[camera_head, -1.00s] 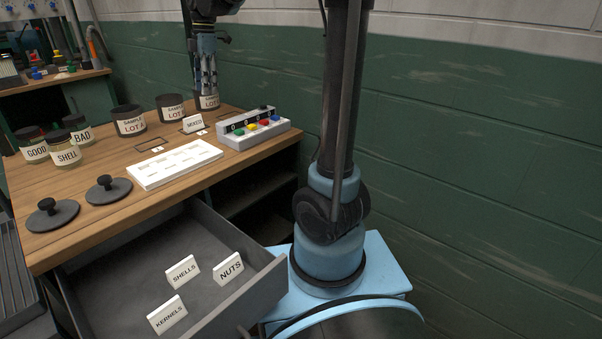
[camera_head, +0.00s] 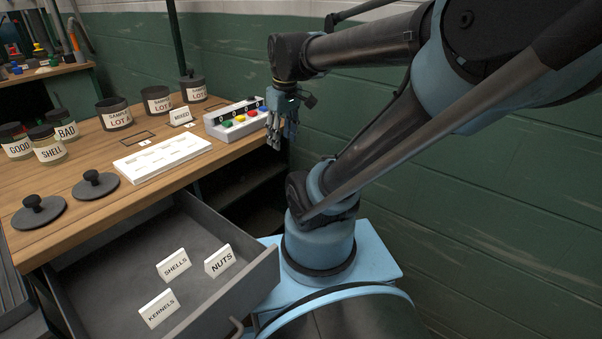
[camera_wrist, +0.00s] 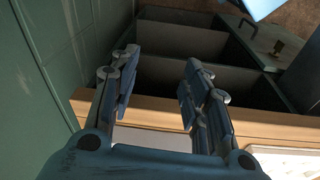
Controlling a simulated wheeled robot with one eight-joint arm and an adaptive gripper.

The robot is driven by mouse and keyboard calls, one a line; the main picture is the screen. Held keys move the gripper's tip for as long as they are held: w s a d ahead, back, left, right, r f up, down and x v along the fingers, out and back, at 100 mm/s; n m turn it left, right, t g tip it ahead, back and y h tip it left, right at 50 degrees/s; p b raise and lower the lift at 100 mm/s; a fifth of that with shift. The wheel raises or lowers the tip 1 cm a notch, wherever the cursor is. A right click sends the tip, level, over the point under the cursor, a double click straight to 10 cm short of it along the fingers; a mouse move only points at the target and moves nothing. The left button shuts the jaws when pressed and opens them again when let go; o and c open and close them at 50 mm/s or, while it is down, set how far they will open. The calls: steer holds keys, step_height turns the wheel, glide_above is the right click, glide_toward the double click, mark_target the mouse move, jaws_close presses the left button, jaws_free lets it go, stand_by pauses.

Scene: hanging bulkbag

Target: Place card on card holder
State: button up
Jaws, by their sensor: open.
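Three white cards lie in the open drawer: SHELLS (camera_head: 173,265), NUTS (camera_head: 219,261) and KERNELS (camera_head: 158,308). A white MIXED card (camera_head: 181,116) stands on the table behind a white slotted tray (camera_head: 128,169). I cannot tell which piece is the card holder. My gripper (camera_head: 281,140) is open and empty, pointing down just right of the button box, by the table's right edge. In the wrist view, my gripper (camera_wrist: 160,64) shows two spread fingers with nothing between them, above the table's edge and shelves.
The button box (camera_head: 238,119) stands at the table's right side. SAMPLE LOT jars (camera_head: 115,114) stand behind; GOOD, BAD and SHELL jars (camera_head: 48,151) and two black lids (camera_head: 38,211) are at left. The drawer (camera_head: 248,290) juts out at the front. A green wall (camera_head: 510,200) is at right.

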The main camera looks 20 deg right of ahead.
steer(key=s+d+f+m, duration=0.4)
steer(key=s+f+m, duration=0.2)
steer(key=f, duration=0.3)
steer(key=shift+s+h, duration=0.3)
steer(key=shift+s, duration=0.3)
steer(key=shift+f, duration=0.1)
